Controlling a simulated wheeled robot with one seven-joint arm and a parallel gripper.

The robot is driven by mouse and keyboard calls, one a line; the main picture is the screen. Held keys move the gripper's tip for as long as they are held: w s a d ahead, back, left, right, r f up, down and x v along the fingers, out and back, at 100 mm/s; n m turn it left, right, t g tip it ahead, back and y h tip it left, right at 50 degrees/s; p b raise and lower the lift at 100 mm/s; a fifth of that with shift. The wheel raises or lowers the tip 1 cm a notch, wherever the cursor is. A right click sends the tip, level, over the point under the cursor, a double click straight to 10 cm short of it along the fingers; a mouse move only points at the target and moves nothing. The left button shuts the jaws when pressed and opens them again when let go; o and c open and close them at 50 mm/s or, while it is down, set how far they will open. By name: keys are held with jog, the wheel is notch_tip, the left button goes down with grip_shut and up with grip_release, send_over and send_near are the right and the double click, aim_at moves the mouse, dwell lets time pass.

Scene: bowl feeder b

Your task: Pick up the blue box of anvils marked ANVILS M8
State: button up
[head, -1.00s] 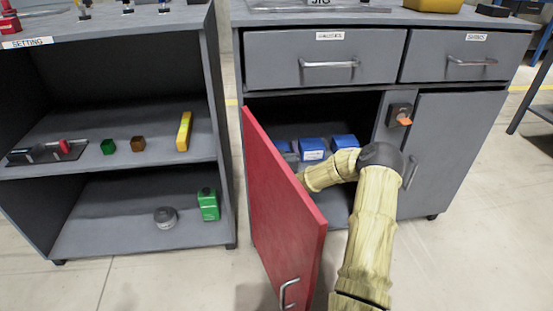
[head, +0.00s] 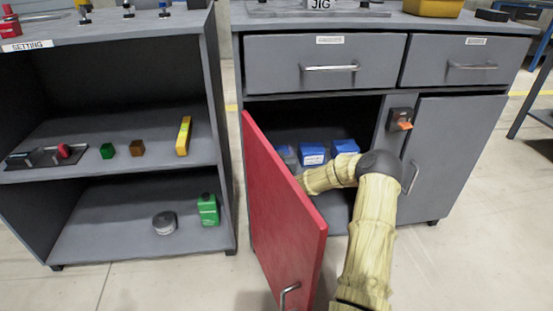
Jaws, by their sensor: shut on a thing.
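Several blue boxes stand in the open compartment of the right cabinet: a middle one (head: 313,150) with a white label too small to read, a right one (head: 346,146), and a left one largely hidden. I cannot read which is marked ANVILS M8. My arm reaches into the compartment from the right, and its wrist passes behind the red door's edge. A small grey part of my gripper (head: 289,157) shows at the left box. It is shut on that box; the fingertips are mostly hidden.
The red door (head: 285,215) stands open towards me, close to the left of my wrist. Closed drawers (head: 325,62) lie above the compartment. A closed grey door (head: 455,150) is at the right. An open shelf unit (head: 110,135) with small items stands left.

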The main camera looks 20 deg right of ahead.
notch_tip(320, 180, up, 10)
jog(key=p, duration=0.6)
jog(key=shift+r, duration=0.1)
